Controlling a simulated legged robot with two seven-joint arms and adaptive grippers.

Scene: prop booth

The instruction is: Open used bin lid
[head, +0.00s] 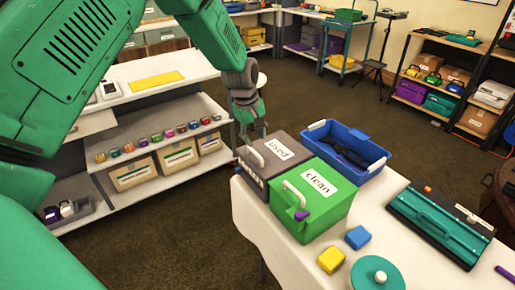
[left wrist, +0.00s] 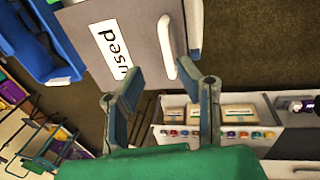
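The used bin is a grey box (head: 262,180) on the white table, with a grey lid (head: 285,140) bearing a white "used" label. Its lid looks closed. A pale handle (head: 251,155) sits at the lid's left edge. In the left wrist view the lid (left wrist: 138,25) and handle (left wrist: 165,35) lie just beyond my fingers. My left gripper (head: 250,133) is at the bin's far left side, near the handle. In the wrist view my left gripper (left wrist: 162,68) has its fingers spread, with nothing held. Contact with the handle cannot be told. My right gripper is out of view.
The green clean bin (head: 322,195) stands against the used bin. A blue tote (head: 345,148) is behind them. A blue block (head: 357,237), yellow block (head: 330,260), round teal lid (head: 377,274) and teal case (head: 440,222) share the table. Shelves (head: 160,125) stand left.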

